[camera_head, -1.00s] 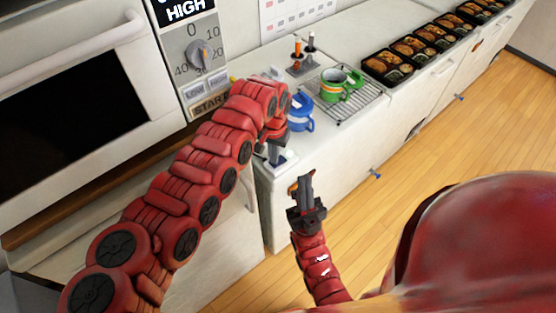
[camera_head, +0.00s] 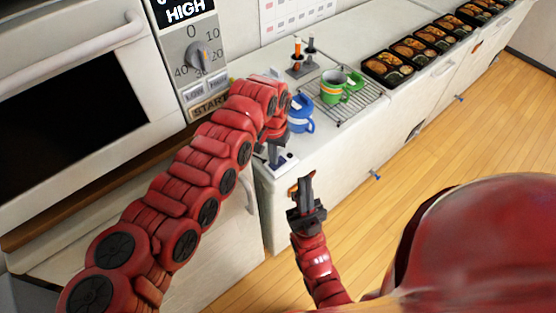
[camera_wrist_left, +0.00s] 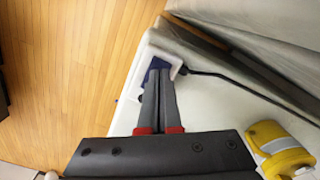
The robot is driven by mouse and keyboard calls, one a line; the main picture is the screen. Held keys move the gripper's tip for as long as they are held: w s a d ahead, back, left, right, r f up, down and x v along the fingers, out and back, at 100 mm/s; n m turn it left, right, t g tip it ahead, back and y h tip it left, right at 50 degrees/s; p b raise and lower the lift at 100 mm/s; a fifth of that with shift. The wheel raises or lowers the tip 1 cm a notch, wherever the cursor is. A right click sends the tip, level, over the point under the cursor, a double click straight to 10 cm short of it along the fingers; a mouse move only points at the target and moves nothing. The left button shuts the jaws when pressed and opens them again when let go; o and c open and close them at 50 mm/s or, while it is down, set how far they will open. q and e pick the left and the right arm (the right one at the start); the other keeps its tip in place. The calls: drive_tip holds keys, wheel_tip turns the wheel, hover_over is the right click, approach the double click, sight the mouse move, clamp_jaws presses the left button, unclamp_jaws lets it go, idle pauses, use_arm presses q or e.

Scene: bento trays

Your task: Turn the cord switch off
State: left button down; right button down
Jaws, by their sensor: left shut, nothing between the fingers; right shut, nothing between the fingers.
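The cord switch (camera_head: 290,160) is a small pale block at the near corner of the counter, partly hidden behind my left gripper in the head view. In the left wrist view the cord switch (camera_wrist_left: 176,58) shows a white frame around a dark blue rocker, and a black cord (camera_wrist_left: 230,80) runs off to the right. My left gripper (camera_head: 277,160) is shut and empty, pointing down at the switch. Its fingertips (camera_wrist_left: 158,75) overlap the rocker; I cannot tell whether they touch it. My right gripper (camera_head: 302,180) is shut and empty, in front of the counter.
Several bento trays (camera_head: 388,68) line the counter's far part. A yellow-and-white container (camera_wrist_left: 280,150) is near my left gripper. An oven (camera_head: 85,100) stands at left.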

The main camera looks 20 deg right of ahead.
use_arm(q)
wheel_tip(320, 180, up, 6)
drive_tip(key=shift+f+p, duration=0.25)
drive_tip(key=shift+p, duration=0.25)
idle(0.5)
